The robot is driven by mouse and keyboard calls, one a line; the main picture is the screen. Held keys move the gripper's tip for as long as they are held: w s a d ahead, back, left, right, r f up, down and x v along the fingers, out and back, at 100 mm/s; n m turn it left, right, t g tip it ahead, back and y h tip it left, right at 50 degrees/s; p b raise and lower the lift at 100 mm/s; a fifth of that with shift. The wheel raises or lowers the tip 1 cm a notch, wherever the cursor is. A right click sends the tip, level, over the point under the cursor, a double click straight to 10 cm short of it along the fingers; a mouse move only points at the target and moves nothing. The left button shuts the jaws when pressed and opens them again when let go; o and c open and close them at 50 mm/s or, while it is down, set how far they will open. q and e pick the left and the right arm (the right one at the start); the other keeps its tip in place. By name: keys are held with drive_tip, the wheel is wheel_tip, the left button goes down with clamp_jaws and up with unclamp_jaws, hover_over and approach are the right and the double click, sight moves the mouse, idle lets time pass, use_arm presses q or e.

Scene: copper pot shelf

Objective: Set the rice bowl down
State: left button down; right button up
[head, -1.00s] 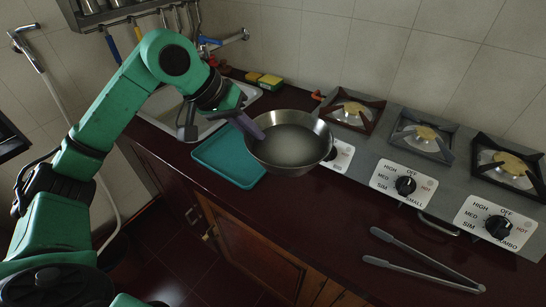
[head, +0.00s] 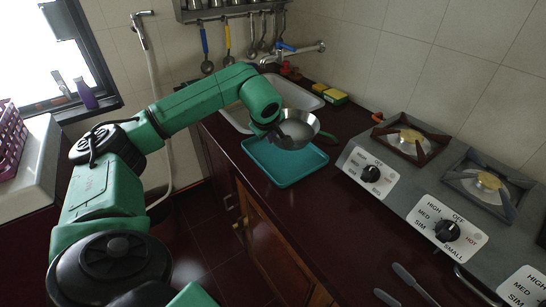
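The rice bowl (head: 298,128) is a round grey metal bowl with sloping sides. In the head view it shows over the far part of the teal tray (head: 285,171). I cannot tell whether its base touches the tray. My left gripper (head: 272,131) is at the bowl's left rim and appears shut on it; its fingers are mostly hidden by my wrist and the bowl. A small green part shows at the bowl's right side; I cannot tell what it is.
A sink (head: 240,117) lies behind my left arm, with a tap (head: 295,52) and yellow-green sponges (head: 334,97) beyond. The stove (head: 420,180) stands to the right. Dark counter in front of the tray is clear.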

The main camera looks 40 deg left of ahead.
use_arm(q)
wheel_tip(320, 180, down, 8)
drive_tip(key=shift+f+p, duration=0.1)
drive_tip(key=shift+p, duration=0.4)
drive_tip(key=c, duration=1.4)
unclamp_jaws()
drive_tip(key=shift+f, duration=0.1)
drive_tip(key=o, duration=0.3)
drive_tip(key=shift+r, duration=0.2)
drive_tip(key=shift+s+d+r, duration=0.1)
drive_tip(key=shift+s+r, duration=0.05)
drive_tip(key=shift+r, duration=0.05)
drive_tip(key=b+v, duration=0.2)
drive_tip(key=v, duration=0.9)
drive_tip(key=shift+s+r+b, duration=0.1)
drive_tip(key=shift+r+b, duration=0.05)
drive_tip(key=shift+b, duration=0.15)
